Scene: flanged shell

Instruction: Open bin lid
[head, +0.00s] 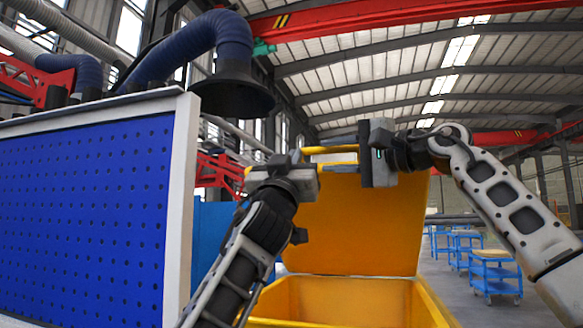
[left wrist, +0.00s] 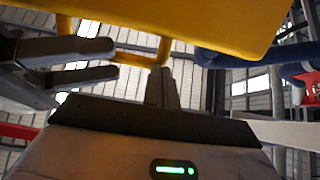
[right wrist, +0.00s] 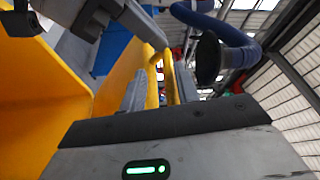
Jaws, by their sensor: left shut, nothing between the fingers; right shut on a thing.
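The yellow bin (head: 340,300) stands in front of me with its opening showing. Its yellow lid (head: 365,230) is raised, standing nearly upright behind the opening. The lid's bar handle (head: 330,150) is at its top edge. My right gripper (head: 340,147) is shut on this handle; the bar runs between its fingers in the right wrist view (right wrist: 158,90). My left gripper (head: 300,155) is shut and empty beside the left part of the handle. In the left wrist view its fingers (left wrist: 161,88) are together, below the lid edge (left wrist: 190,22) and handle.
A blue pegboard panel (head: 85,215) with a white frame stands close on the left. A dark blue extraction hose with a hood (head: 232,92) hangs above it, near my left gripper. Blue carts (head: 492,272) stand far off on the right, where the floor looks open.

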